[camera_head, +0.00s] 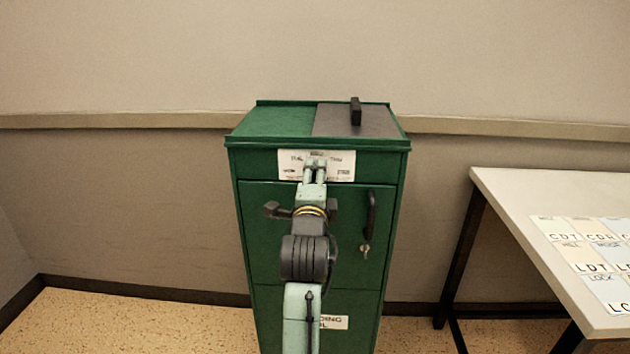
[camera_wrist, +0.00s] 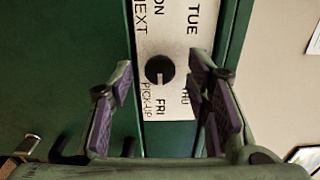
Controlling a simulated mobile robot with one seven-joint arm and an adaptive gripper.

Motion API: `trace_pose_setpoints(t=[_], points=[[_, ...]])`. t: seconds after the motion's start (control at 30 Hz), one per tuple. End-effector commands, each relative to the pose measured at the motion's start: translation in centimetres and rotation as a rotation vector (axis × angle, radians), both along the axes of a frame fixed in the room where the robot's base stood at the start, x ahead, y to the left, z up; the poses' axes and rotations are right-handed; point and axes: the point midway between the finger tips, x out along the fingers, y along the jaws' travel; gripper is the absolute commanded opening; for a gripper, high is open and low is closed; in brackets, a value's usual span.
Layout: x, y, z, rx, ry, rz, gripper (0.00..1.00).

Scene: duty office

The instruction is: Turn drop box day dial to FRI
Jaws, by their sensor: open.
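The green drop box (camera_head: 255,220) stands against the wall, with a white day plate (camera_head: 288,158) near its top front. In the wrist view the plate (camera_wrist: 150,35) appears turned sideways, with TUE, THU, FRI and NEXT PICK-UP readable and MON partly cut off. The round black day dial (camera_wrist: 159,69) sits on the plate; I cannot tell clearly which day it points to. My gripper (camera_wrist: 163,78) is open, with its purple-padded fingers on either side of the dial. No contact with the dial shows. In the head view my gripper (camera_head: 315,166) hides the dial.
A black door handle (camera_head: 370,212) and a key (camera_head: 365,250) are on the box front, right of my arm. A dark lid with a handle (camera_head: 356,110) tops the box. A table (camera_head: 510,185) with lettered cards (camera_head: 590,237) stands at right. Floor left of the box is clear.

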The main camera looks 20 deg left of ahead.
Motion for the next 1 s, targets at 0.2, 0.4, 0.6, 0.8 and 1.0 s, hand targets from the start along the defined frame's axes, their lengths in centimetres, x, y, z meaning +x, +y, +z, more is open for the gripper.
trace_pose_setpoints(t=[0.2,0.4,0.6,0.8,1.0], points=[[-2.1,-0.6,0.0,0.001,-0.002,0.001,0.44],[-5.3,-1.5,0.0,0.001,-0.002,0.001,0.44],[-7.1,-2.0,0.0,0.0,0.0,0.0,0.44],[-7.2,-2.1,0.0,0.0,0.0,0.0,0.44],[-7.2,-2.1,0.0,0.0,0.0,0.0,0.44]])
